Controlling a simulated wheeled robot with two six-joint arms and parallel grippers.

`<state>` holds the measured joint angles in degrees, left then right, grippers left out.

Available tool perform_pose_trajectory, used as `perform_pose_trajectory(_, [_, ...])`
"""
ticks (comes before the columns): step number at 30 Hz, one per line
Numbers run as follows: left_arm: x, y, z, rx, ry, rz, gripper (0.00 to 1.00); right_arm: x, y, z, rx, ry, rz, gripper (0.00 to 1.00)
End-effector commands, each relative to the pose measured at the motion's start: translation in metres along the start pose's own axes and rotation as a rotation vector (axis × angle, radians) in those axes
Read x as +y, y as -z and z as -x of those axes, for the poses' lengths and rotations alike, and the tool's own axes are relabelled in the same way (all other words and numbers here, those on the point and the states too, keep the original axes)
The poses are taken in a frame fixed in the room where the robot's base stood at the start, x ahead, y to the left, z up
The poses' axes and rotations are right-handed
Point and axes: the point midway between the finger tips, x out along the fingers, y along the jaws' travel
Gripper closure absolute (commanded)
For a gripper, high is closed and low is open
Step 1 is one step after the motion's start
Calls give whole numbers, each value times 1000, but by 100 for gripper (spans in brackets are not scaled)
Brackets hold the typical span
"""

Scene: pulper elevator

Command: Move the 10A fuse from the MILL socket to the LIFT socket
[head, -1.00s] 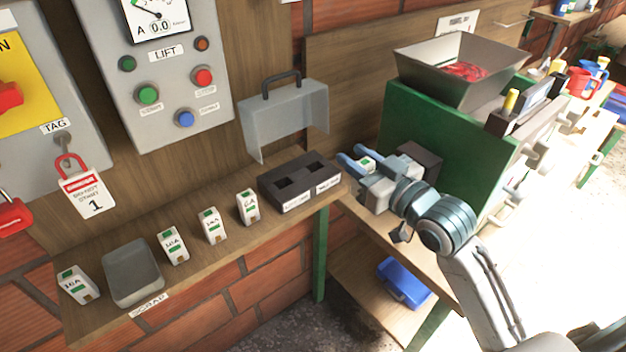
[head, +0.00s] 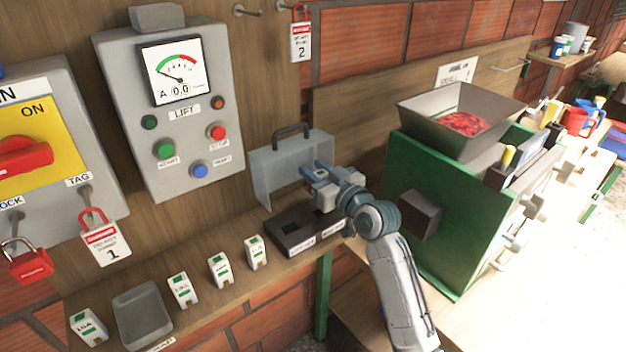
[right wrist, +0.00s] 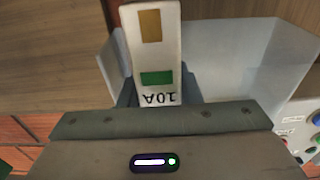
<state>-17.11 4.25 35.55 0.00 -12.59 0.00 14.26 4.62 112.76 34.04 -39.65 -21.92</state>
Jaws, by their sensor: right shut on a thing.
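My right gripper (head: 318,178) is shut on the 10A fuse, above the fuse block and in front of the clear cover. In the right wrist view the white fuse (right wrist: 152,45) shows a green band, an orange patch and an upside-down 10A mark. The black fuse block (head: 283,238) sits at the right end of the wall shelf, with two sockets and white front labels too small to read. Its left socket looks empty; the arm partly hides the right one. The clear cover (head: 272,180) stands raised behind the block. My left gripper is out of view.
Several other fuses (head: 220,270) stand along the shelf beside a grey scrap tray (head: 143,315). The LIFT panel (head: 187,130) is on the wall behind, its ammeter at 0.0. A red padlock tag (head: 103,243) hangs at left. The green mill (head: 450,220) stands at right.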

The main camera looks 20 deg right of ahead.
Motion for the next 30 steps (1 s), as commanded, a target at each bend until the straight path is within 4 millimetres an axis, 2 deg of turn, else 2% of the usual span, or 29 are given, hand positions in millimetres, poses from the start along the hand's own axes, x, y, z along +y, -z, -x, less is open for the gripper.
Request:
perform_pose_trajectory(3, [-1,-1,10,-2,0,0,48,0,-21,2,-9,-1,-4,93])
perform_pose_trajectory(6, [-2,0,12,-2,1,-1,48,0,-31,2,-6,-1,-1,93])
perform_pose_trajectory(20, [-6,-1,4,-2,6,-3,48,0,-40,3,-3,-1,0,93])
perform_pose_trajectory(21, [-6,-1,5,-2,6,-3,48,0,-39,3,-4,-1,0,66])
perform_pose_trajectory(22, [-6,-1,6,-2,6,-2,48,0,-39,3,-4,-1,0,60])
perform_pose_trajectory(30, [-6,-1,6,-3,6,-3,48,0,-38,3,-4,-1,0,60])
